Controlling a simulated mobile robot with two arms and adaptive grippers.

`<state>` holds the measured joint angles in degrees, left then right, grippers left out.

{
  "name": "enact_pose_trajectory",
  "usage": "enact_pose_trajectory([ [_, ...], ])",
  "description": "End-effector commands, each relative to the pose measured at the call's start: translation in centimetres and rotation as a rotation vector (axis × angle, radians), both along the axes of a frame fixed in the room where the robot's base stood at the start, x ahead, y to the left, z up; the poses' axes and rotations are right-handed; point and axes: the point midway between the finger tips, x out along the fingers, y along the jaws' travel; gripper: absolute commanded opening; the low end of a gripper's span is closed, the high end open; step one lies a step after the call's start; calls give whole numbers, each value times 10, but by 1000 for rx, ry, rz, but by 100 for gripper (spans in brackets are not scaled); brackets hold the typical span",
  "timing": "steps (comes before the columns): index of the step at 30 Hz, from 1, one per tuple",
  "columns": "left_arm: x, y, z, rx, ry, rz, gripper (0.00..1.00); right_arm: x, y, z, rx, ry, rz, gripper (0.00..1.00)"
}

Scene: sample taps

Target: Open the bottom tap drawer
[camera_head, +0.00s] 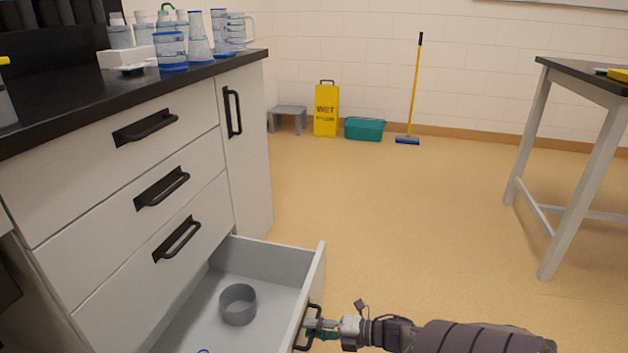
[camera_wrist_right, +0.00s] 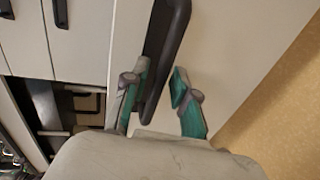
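The bottom drawer (camera_head: 274,261) of the white cabinet stands pulled well out in the head view, its inside showing. A grey round cup (camera_head: 238,304) sits in it. The drawer's black handle (camera_head: 303,324) is on its front; it also shows large in the right wrist view (camera_wrist_right: 167,45). My right gripper (camera_head: 318,328) is at this handle. In the right wrist view its teal fingers (camera_wrist_right: 158,92) stand apart, one on each side of the handle, with a gap on the right finger's side. My left gripper is not in view.
Several closed drawers (camera_head: 130,150) with black handles are above the open one. Bottles and jugs (camera_head: 198,38) stand on the dark counter. A table (camera_head: 560,150) is at right. A yellow sign (camera_head: 326,110), teal bin (camera_head: 364,129) and broom (camera_head: 413,90) are by the far wall. The floor between is clear.

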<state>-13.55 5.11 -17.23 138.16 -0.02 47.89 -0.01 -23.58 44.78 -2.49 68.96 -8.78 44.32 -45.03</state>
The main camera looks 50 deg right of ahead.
Motion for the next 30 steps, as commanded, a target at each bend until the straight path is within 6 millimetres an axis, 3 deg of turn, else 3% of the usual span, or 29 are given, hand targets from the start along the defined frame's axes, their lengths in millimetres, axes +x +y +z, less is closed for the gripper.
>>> enact_pose_trajectory([
  [13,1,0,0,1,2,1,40,-8,-4,2,0,1,-2,37],
  [24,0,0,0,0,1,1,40,-76,-32,16,-1,3,-2,37],
  [30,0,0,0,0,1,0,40,-101,-43,23,0,1,-2,37],
])
